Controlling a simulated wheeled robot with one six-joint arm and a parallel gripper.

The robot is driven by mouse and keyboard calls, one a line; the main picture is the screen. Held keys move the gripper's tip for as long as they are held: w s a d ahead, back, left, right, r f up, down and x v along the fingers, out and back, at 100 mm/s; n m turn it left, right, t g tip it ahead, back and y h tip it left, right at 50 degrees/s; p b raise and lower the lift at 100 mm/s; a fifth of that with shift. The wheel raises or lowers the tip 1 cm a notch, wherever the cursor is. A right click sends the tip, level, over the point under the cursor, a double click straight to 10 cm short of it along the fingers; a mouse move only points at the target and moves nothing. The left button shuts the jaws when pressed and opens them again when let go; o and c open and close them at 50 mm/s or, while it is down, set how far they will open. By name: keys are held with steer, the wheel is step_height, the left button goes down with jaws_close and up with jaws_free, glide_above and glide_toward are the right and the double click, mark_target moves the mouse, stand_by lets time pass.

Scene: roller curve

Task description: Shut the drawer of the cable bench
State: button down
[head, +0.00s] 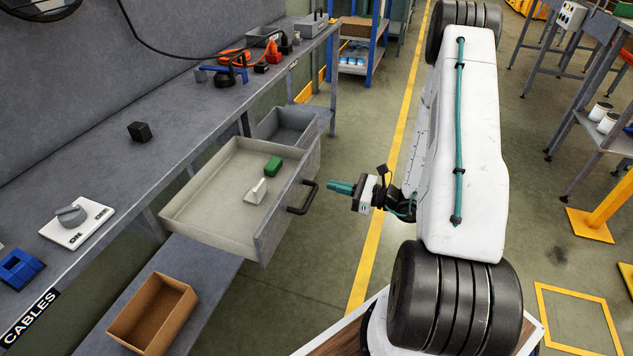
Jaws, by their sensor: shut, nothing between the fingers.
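The cable bench (95,175) runs along the left of the head view, with a "CABLES" label (30,318) on its near edge. Its drawer (215,210) stands pulled out toward the aisle. A green block (273,164) and a pale grey piece (256,191) lie inside it. A dark handle (303,198) sits on the drawer's front face. My gripper (335,187) is shut and empty. It points left at the drawer front, a little to the right of the handle, and appears apart from it.
A smaller grey bin (285,127) is just behind the drawer. An open cardboard box (153,314) sits on the lower shelf in front. A dark cube (139,131) and a white switch plate (77,222) are on the bench top. The floor aisle (335,260) beside the drawer is clear.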

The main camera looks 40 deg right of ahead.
mark_target(306, 179)
steer(key=x, duration=0.6)
steer(key=shift+w+a, duration=0.1)
